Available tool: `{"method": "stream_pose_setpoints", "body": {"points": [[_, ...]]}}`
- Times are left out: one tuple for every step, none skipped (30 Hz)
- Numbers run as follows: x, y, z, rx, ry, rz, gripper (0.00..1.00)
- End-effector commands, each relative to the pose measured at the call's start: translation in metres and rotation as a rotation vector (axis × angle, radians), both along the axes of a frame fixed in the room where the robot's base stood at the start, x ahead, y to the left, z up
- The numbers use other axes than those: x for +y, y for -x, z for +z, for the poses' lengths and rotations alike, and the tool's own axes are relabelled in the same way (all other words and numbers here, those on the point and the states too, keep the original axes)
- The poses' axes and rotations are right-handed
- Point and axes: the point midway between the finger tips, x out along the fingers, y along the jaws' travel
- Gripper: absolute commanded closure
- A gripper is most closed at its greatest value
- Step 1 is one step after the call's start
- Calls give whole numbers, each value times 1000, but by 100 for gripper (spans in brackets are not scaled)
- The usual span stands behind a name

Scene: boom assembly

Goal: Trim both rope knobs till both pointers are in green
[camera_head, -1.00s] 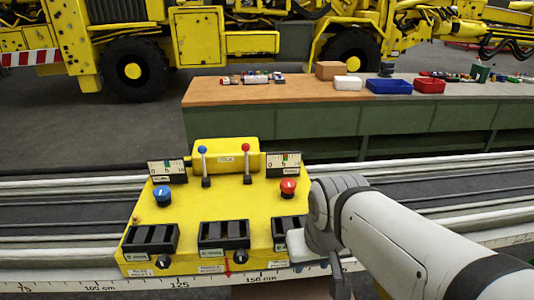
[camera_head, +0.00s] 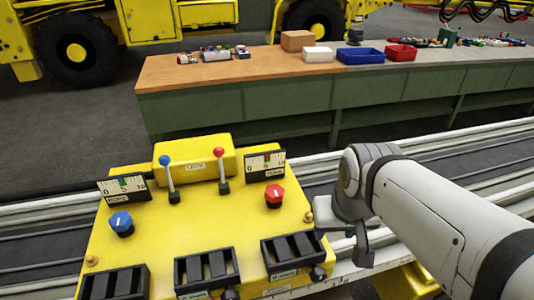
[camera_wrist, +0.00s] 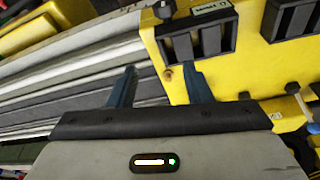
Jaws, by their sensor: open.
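A yellow console (camera_head: 205,235) carries a blue knob (camera_head: 121,222) at its left and a red knob (camera_head: 274,194) at its right. A gauge (camera_head: 123,188) stands behind the blue knob and another gauge (camera_head: 265,165) behind the red one. Both show a small green band, but the pointers are too small to read for certain. My gripper (camera_head: 355,245) is just right of the console, apart from the red knob. In the wrist view my gripper (camera_wrist: 160,88) has its two fingers spread and nothing between them, near the console's edge. Neither knob is clearly seen there.
Two levers, blue-topped (camera_head: 169,180) and red-topped (camera_head: 222,170), stand between the knobs. Black slotted boxes (camera_head: 207,271) line the front. Pale rails (camera_head: 310,180) run behind the console. A workbench (camera_head: 260,98) with trays and a yellow vehicle (camera_head: 165,20) lie beyond.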

Motion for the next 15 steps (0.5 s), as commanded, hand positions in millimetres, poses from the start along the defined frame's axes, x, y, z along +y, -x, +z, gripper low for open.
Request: {"method": "stream_pose_setpoints", "body": {"points": [[1,-5,2,5,-3,-6,51],[2,-8,2,10,-6,-13,48],[4,-15,5,18,-12,-28,45],[-3,-21,6,27,-17,-37,42],[-4,-29,8,36,-23,-51,40],[-2,-40,10,49,-31,-77,37],[1,-49,11,60,-37,-98,34],[4,-59,12,72,-43,-120,32],[9,-73,14,89,-51,-152,28],[14,-84,14,100,-55,-176,26],[18,-95,14,112,-60,-200,25],[24,-109,13,129,-65,-233,25],[29,-119,12,140,-69,-257,25],[34,-130,10,151,-71,-282,25],[41,-143,8,166,-74,-315,25]]}}
